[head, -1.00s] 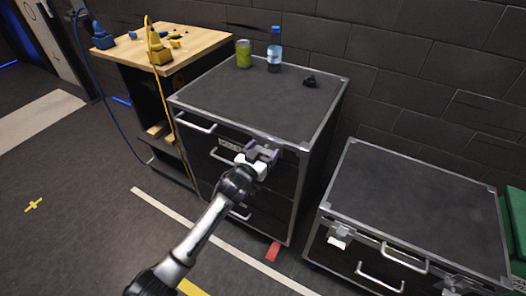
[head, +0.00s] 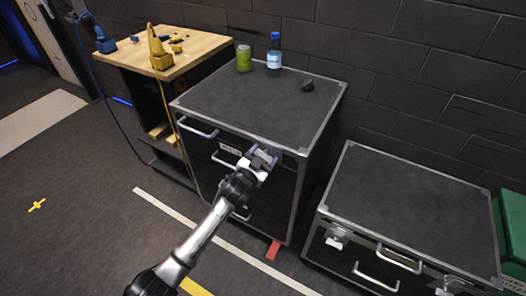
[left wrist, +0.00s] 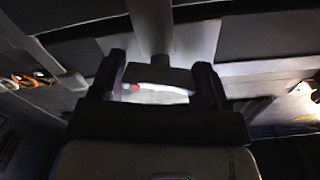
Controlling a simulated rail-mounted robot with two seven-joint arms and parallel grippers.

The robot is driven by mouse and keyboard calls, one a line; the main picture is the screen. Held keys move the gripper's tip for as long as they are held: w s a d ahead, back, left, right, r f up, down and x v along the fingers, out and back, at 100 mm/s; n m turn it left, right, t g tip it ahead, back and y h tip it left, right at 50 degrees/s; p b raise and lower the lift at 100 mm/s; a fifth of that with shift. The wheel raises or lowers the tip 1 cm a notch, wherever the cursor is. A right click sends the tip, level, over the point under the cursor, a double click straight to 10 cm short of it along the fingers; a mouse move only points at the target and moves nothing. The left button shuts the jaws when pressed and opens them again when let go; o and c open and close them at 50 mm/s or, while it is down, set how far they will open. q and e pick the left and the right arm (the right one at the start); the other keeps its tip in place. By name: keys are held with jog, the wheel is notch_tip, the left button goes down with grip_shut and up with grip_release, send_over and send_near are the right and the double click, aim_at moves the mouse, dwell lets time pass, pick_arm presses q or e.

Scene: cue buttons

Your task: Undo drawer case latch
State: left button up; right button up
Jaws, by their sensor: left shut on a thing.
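The drawer case (head: 262,95) is a tall black case with a grey top and silver edges. Its front has a silver handle (head: 198,130) at upper left and a pale label (head: 230,148). My left gripper (head: 262,158) is at the upper right of this front, shut on the latch, which its fingers mostly hide. In the left wrist view, the two dark fingers (left wrist: 160,82) stand either side of a pale metal piece with a small red spot. The latch's exact position is hard to tell. My right gripper is not in view.
A green jar (head: 243,58), a blue-capped bottle (head: 274,54) and a small dark lump (head: 308,86) stand on the case top. A lower black case (head: 410,212) is at the right. A wooden-topped bench (head: 165,48) with cables is at the left. The floor in front is open.

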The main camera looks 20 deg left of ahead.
pick_arm(q)
jog(key=m+p, duration=0.1)
jog(key=m, duration=0.2)
jog(key=shift+r+p, duration=0.1)
jog(key=shift+p, duration=0.2)
jog(key=m+p, duration=0.1)
jog(key=m, duration=0.2)
jog(key=shift+m, duration=0.3)
jog(key=m+p, duration=0.1)
jog(key=m, duration=0.2)
jog(key=shift+m, duration=2.2)
jog(key=shift+f, duration=0.2)
jog(key=o, duration=0.9)
